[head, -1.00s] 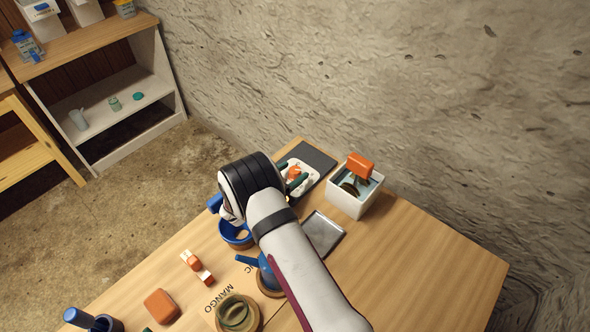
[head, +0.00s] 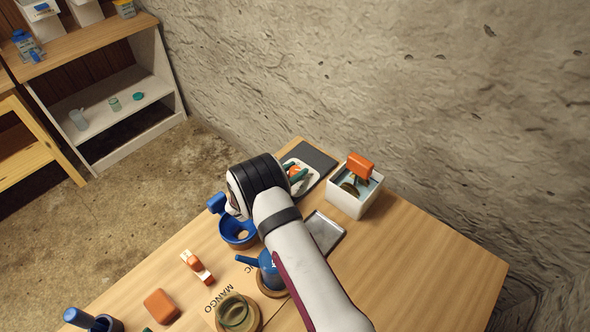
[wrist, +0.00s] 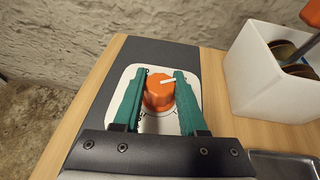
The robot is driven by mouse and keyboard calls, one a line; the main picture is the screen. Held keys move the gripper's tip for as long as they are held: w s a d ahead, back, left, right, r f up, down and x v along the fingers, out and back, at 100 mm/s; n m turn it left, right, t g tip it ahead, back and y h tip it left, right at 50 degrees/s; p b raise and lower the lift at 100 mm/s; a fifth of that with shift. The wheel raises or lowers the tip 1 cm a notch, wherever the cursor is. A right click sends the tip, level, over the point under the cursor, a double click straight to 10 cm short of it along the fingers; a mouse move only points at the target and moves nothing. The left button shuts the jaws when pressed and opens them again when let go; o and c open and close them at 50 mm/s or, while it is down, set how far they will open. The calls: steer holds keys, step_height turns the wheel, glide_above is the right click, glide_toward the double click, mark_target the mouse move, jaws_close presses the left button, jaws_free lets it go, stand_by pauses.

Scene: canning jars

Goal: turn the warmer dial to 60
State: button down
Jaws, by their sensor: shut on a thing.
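The warmer is a dark flat slab (wrist: 186,55) with a white panel (wrist: 206,84). Scale marks show only in part below the dial; I cannot read any numbers. My gripper (wrist: 163,76) has its two teal fingers on either side of the dial and is shut on it. In the head view the dial (head: 293,170) shows small between the fingers, and the warmer's dark slab (head: 313,155) lies at the table's far edge.
A white bin (head: 347,203) with an orange-handled thing in it stands right of the warmer. A grey metal tray (head: 325,232) lies nearer.

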steer(key=shift+m+g+h, duration=0.7)
steer(key=shift+m, duration=0.1)
steer(key=shift+c, duration=2.3)
jaws_free()
steer(key=v, duration=1.5)
steer(key=shift+s+a+r, duration=0.25)
